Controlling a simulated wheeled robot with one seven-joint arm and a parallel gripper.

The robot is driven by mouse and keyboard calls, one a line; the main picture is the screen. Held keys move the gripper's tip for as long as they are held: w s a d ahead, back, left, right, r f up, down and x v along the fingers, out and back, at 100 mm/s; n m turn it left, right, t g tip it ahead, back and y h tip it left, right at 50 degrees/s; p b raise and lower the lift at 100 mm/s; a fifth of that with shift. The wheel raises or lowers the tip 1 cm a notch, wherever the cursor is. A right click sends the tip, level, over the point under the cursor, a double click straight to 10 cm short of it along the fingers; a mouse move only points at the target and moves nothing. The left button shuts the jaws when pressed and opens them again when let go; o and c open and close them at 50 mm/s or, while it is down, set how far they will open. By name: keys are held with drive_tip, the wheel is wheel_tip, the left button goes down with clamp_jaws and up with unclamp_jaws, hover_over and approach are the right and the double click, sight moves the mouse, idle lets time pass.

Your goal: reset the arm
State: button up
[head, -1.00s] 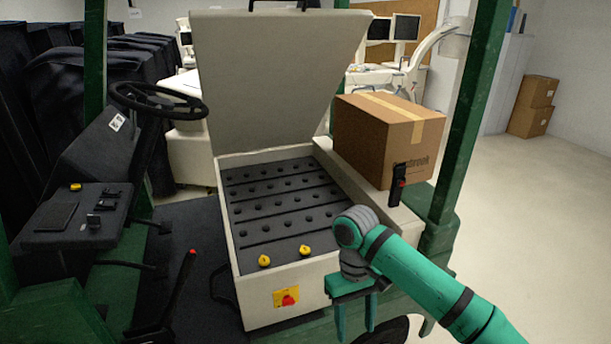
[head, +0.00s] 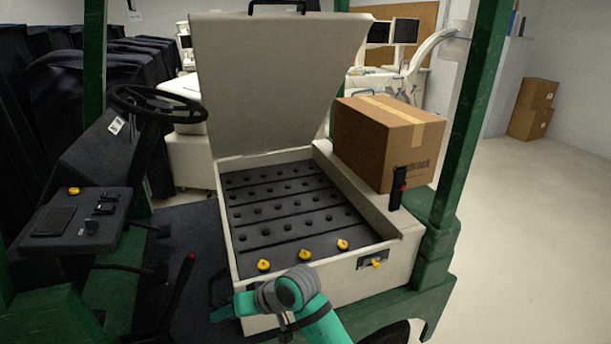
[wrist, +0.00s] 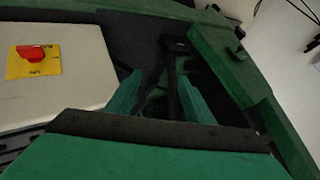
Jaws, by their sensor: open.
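My gripper (wrist: 158,92) is open and empty; in the wrist view its two green fingers stand apart with a gap between them. In the head view my arm comes up from the bottom edge, and the green gripper hangs low in front of the cart's open battery box (head: 340,285). The fingertips are partly out of clear sight there. In the wrist view a red switch on a yellow plate (wrist: 33,60) shows to the left of the fingers. That switch is hidden behind my arm in the head view.
The box's cover (head: 272,85) stands raised. Yellow knobs (head: 305,255) line the front edge, with a latch (head: 372,260) on the front face. A cardboard box (head: 385,140) sits on the right. Green posts (head: 465,120) frame the cart; a steering wheel (head: 155,103) is left. Open floor lies right.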

drive_tip(key=a+r+m+t+y, duration=0.2)
drive_tip(key=a+m+t+y, duration=0.2)
drive_tip(key=a+t, duration=0.35)
drive_tip(key=s+d+f+m+t+h, duration=0.2)
drive_tip(key=s+d+f+m+h, duration=0.25)
drive_tip(key=s+d+f, duration=0.35)
drive_tip(key=s+d+f+m+t+h, duration=0.3)
drive_tip(key=s+d+f+h, duration=0.25)
drive_tip(key=s, duration=0.55)
drive_tip(key=s+d+r+n+h, duration=0.1)
drive_tip(key=s+d+n, duration=0.2)
drive_tip(key=s+d, duration=0.3)
drive_tip(key=s+d+r+n+h, duration=0.1)
drive_tip(key=s+d, duration=0.5)
drive_tip(key=s, duration=0.8)
drive_tip(key=shift+d+r+n+h, duration=0.3)
drive_tip(key=shift+r+n, duration=0.5)
drive_tip(key=shift+n, duration=0.25)
drive_tip(key=shift+a, duration=0.1)
